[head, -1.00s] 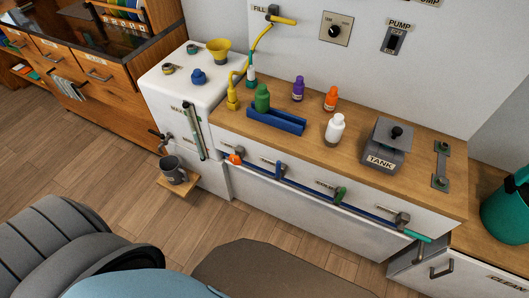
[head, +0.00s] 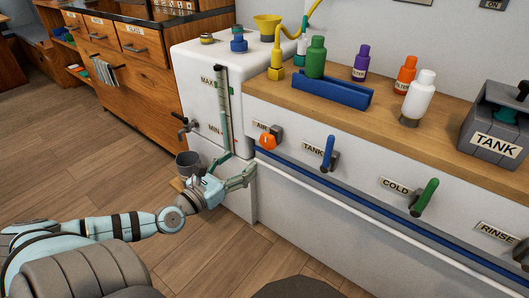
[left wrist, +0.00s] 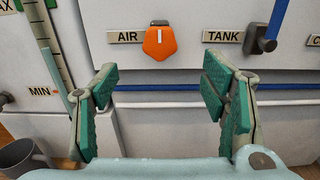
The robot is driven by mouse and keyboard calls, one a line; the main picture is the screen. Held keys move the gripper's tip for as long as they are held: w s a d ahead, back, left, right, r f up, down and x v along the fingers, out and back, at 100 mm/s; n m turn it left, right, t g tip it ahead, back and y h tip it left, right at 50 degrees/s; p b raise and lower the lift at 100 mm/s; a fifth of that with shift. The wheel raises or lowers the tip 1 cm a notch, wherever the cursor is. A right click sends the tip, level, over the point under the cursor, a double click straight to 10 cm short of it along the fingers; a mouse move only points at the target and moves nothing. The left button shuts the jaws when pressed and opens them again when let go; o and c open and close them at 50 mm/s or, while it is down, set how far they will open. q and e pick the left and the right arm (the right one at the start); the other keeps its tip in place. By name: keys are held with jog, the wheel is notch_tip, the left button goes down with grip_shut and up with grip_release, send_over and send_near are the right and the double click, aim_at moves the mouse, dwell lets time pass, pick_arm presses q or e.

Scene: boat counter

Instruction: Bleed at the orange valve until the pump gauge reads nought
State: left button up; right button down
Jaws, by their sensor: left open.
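The orange valve (head: 267,140) is a knob on the counter's white front, beside the AIR label (head: 262,126). It also shows in the left wrist view (left wrist: 159,43), with a white line upright on its face. My left gripper (head: 235,168) is open and empty, below and left of the orange valve in the head view. In the left wrist view its green-padded fingers (left wrist: 162,95) stand apart, with the valve above and between them, not touching. My right gripper is not in view. No dial marked as a pump gauge shows; a MAX/MIN sight tube (head: 224,110) stands on the white tank.
The blue TANK lever (head: 328,152) and green COLD lever (head: 425,197) stick out right of the valve. A blue rail (head: 370,212) and a white rail run below. A grey mug (head: 188,164) stands left of my gripper. Bottles stand on the counter.

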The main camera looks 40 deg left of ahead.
pick_arm(q)
send_near(266, 141)
jog(key=w, duration=0.2)
jog(key=w+p, duration=0.2)
jog(key=w, duration=0.5)
jog(key=shift+w+a+f, duration=0.1)
jog(key=shift+w, duration=0.2)
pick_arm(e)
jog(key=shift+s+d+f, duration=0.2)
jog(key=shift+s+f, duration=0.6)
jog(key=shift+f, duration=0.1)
pick_arm(q)
jog(key=shift+c, duration=0.2)
jog(key=c, duration=1.1)
